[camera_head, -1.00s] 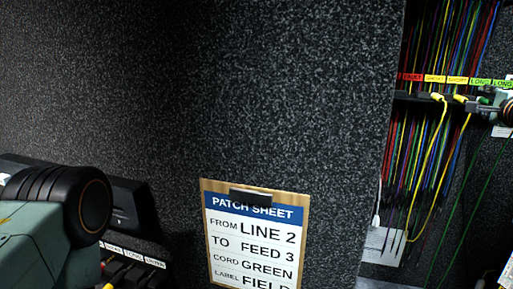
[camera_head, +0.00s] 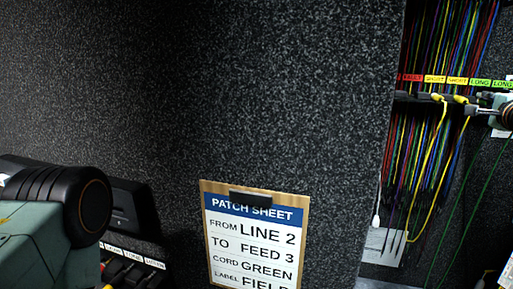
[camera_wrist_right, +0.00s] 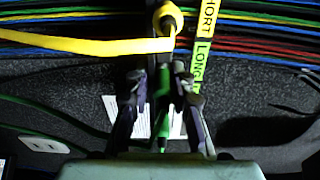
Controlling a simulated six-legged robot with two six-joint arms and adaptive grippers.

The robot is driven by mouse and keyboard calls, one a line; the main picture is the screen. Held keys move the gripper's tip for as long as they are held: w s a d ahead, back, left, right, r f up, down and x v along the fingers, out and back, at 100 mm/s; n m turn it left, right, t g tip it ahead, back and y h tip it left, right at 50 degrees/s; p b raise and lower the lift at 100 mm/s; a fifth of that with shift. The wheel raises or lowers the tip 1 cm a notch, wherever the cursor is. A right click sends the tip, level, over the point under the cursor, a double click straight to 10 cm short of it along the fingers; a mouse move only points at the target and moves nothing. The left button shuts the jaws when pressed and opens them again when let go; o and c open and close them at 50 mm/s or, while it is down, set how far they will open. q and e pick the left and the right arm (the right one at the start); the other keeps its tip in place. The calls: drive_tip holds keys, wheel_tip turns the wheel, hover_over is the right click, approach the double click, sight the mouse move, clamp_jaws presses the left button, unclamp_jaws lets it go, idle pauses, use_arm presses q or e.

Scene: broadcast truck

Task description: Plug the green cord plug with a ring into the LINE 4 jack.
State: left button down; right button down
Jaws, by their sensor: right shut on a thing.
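My right gripper (camera_head: 484,103) is at the right edge of the head view, at the cord rack's black rail. In the right wrist view its two fingers (camera_wrist_right: 162,98) are shut on a green cord plug (camera_wrist_right: 163,92). A green tail shows below the plug between the fingers. Whether the plug has a ring I cannot tell. A green LONG label (camera_wrist_right: 202,72) is just right of the fingers. My left gripper is not in view; only part of my left arm shows at lower left. No LINE 4 jack can be made out.
Yellow cord plugs (camera_head: 437,97) hang from the rail (camera_head: 412,96) left of my right gripper, below yellow SHORT labels. A yellow cord (camera_wrist_right: 90,44) crosses the wrist view close by. A clipboard patch sheet (camera_head: 253,235) reads LINE 2 to FEED 3, green. A speckled dark wall fills the middle.

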drive_tip(key=shift+r, duration=0.4)
drive_tip(key=c, duration=1.4)
unclamp_jaws()
drive_tip(key=o, duration=0.4)
drive_tip(key=shift+w+f, duration=0.1)
drive_tip(key=shift+f, duration=0.1)
drive_tip(key=o, duration=0.5)
drive_tip(key=shift+f, duration=0.1)
drive_tip(key=v, duration=0.6)
drive_tip(key=shift+d, duration=0.15)
drive_tip(key=shift+v, duration=0.8)
